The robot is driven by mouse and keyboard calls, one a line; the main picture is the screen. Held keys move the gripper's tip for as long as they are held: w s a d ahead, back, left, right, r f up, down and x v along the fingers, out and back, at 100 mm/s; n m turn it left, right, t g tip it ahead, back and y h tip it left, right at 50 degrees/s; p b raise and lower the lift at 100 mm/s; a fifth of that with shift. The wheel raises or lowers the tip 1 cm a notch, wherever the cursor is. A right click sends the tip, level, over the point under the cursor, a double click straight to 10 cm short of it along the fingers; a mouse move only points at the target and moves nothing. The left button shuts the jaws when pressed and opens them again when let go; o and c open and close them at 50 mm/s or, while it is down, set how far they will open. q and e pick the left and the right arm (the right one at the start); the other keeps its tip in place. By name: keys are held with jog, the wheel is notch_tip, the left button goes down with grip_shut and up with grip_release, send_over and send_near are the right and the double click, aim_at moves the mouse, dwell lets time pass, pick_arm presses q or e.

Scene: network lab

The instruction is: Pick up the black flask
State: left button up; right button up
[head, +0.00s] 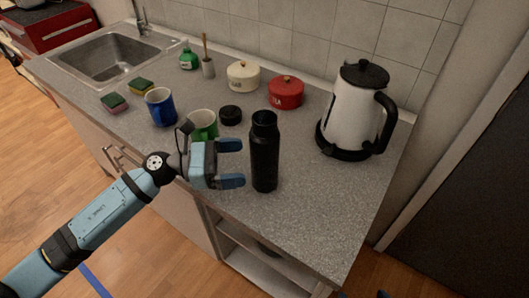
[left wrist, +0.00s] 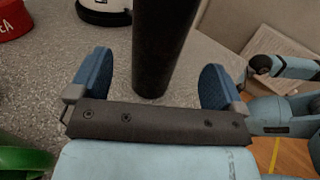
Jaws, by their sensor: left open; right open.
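The black flask (head: 264,152) stands upright near the front edge of the grey counter. My left gripper (head: 232,163) is open just left of it, with its blue fingers pointing at the lower half of the flask. In the left wrist view the flask (left wrist: 163,45) rises between the two open fingers (left wrist: 155,82), with a gap on each side. Its top is cut off there. Two small tips of my right gripper (head: 363,294) show apart at the bottom edge of the head view, low in front of the counter; the rest is out of frame.
A green mug (head: 203,123) stands close behind my left gripper, with a blue mug (head: 160,107) further left. The counter right of the flask is clear.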

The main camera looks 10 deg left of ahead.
aim_at(265, 156)
pick_arm(q)
jog(key=shift+x, duration=0.8)
jog(key=p+x, duration=0.1)
jog(key=x, duration=0.3)
jog(key=shift+w+d+r+p, duration=0.1)
jog(key=shift+w+r+p, duration=0.1)
jog(key=shift+p, duration=0.1)
jog(key=shift+w+d+f, duration=0.1)
jog(key=shift+d, duration=0.35)
jog(key=c, duration=1.3)
jog(key=shift+c, duration=0.3)
